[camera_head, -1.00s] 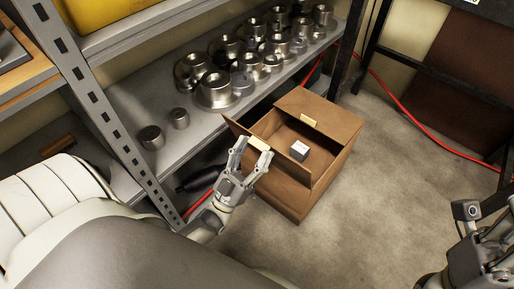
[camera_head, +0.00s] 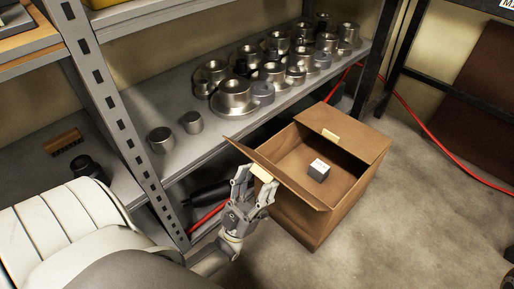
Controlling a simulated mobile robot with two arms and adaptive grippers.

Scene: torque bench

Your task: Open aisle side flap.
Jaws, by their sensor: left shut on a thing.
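An open brown cardboard box (camera_head: 345,215) stands on the floor in front of the shelf. Its near-left flap (camera_head: 295,187) leans outward over the box's side and carries a pale tab (camera_head: 262,173) at its outer edge. My left gripper (camera_head: 256,182) is closed on this tab, with its fingers on either side. A small grey cube with a white top (camera_head: 319,170) lies inside the box. My right gripper is out of view.
The metal shelf (camera_head: 205,150) holds several metal weights (camera_head: 235,97) close behind the box. Its perforated upright (camera_head: 118,120) stands left of my left gripper. A red cable (camera_head: 440,147) runs along the floor at the right. Floor right of the box is clear.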

